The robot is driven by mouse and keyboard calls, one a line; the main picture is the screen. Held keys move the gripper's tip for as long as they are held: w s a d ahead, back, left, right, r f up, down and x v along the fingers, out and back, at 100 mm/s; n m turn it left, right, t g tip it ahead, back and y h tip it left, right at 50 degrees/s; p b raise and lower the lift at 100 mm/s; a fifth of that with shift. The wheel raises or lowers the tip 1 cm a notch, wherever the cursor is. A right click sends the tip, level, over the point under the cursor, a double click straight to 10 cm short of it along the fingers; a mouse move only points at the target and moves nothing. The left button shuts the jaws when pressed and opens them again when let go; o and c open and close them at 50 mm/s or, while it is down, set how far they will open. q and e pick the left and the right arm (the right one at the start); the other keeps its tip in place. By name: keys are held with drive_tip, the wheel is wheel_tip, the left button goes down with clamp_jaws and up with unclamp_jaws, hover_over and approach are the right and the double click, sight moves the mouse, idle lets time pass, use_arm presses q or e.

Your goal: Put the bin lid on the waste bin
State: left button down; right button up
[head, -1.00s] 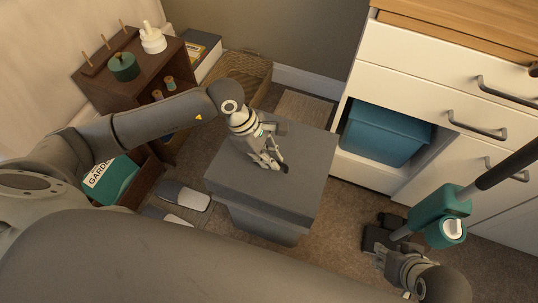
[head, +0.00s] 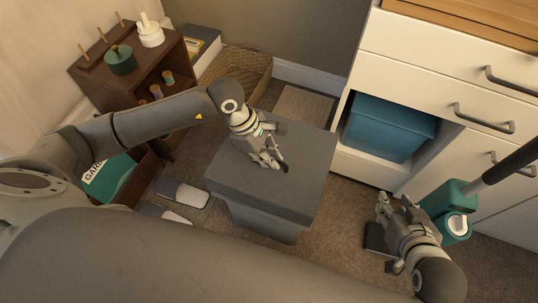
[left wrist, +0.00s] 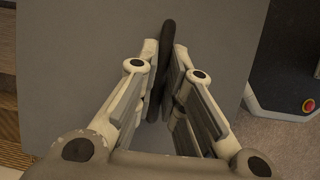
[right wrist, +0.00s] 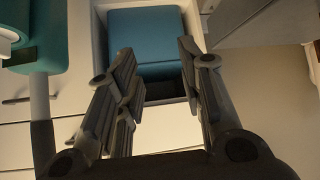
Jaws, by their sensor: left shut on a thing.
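The grey bin lid (head: 300,180) lies over the top of the grey waste bin (head: 262,220) on the carpet. The lid looks roughly level and covers the bin's opening; whether it is fully seated I cannot tell. My left gripper (head: 275,163) is above the lid's middle, its fingers shut on the dark lid handle (left wrist: 164,60), which also shows in the left wrist view. My right gripper (head: 385,210) is away to the right of the bin. In the right wrist view its fingers (right wrist: 160,75) are apart with nothing between them.
A teal and grey stick vacuum (head: 452,205) stands right beside my right gripper. A white cabinet (head: 425,85) holds a blue box (head: 388,130) in its open shelf.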

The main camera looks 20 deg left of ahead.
use_arm(q)
drive_tip(key=shift+f, duration=0.2)
drive_tip(key=shift+f+b, duration=0.75)
drive_tip(key=shift+f, duration=0.15)
drive_tip(key=shift+f+b, duration=0.2)
drive_tip(key=shift+b, duration=0.15)
use_arm(e)
drive_tip(key=w+a+r+t+y, duration=0.2)
drive_tip(key=w+r+t, duration=0.4)
drive_tip(key=r, duration=0.3)
drive_tip(key=shift+a, duration=0.45)
use_arm(q)
drive_tip(key=shift+f, duration=0.2)
use_arm(e)
drive_tip(key=shift+w+a+r+t, duration=0.1)
drive_tip(key=shift+w+r+t, duration=0.05)
drive_tip(key=shift+r+t, duration=0.5)
use_arm(q)
drive_tip(key=shift+f+b, duration=0.15)
drive_tip(key=shift+b, duration=0.15)
use_arm(e)
drive_tip(key=shift+w+a+r+t, duration=0.1)
drive_tip(key=shift+r+t, duration=0.1)
drive_tip(key=shift+r, duration=0.2)
drive_tip(key=shift+w+a+r+t, duration=0.1)
drive_tip(key=shift+r+t, duration=0.05)
drive_tip(key=shift+r, duration=0.25)
